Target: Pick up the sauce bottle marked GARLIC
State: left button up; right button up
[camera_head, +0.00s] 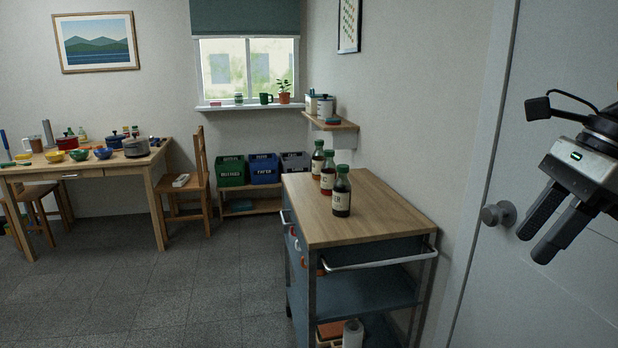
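Three sauce bottles with green caps and pale labels stand upright in a row on the wooden top of a cart (375,222): a near one (342,194), a middle one (328,175) and a far one (317,160). The near bottle is dark, and the middle one looks reddish-brown. Their label text is too small to read surely, so I cannot tell which is marked GARLIC. My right gripper (533,243) is at the right, in front of the door, well away from the bottles. Its two fingers look apart, with nothing between them. My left gripper is out of view.
The cart has a white side handle (382,262) and lower shelves. A wall shelf (332,124) with canisters is behind it. A door with a round knob (492,215) is at right. A table (100,168) with dishes stands far left. The floor between is clear.

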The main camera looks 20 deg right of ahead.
aim_at(328, 171)
jog(key=i, duration=1.65)
jog(key=u, duration=0.65)
jog(key=i, duration=1.25)
jog(key=z, duration=0.95)
jog(key=i, duration=0.85)
jog(key=z, duration=1.1)
